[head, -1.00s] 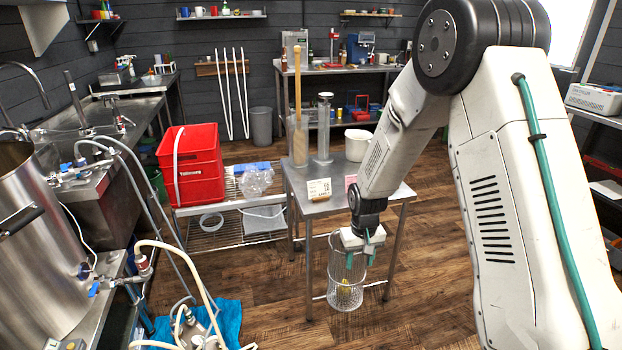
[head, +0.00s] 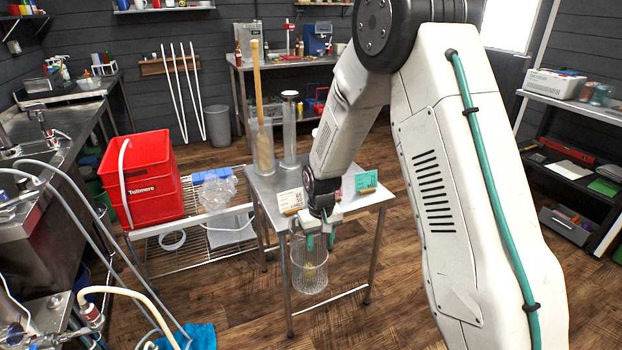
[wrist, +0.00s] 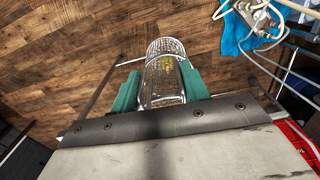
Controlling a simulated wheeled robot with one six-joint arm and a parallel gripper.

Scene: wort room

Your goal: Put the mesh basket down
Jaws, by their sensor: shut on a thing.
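The mesh basket (head: 309,272) is a tall cylinder of wire mesh with something yellow low inside it. My gripper (head: 319,240) is shut on its upper part and holds it upright in the air in front of the small steel table (head: 345,203). In the wrist view the basket (wrist: 165,75) sits between the two green fingers of my gripper (wrist: 160,88), with wooden floor around it. The yellow content is too small to identify. My arm hides part of the table top.
Red crates (head: 140,185) stand on a wire rack (head: 215,240) at left. Hoses and a blue cloth (head: 190,337) lie at lower left.

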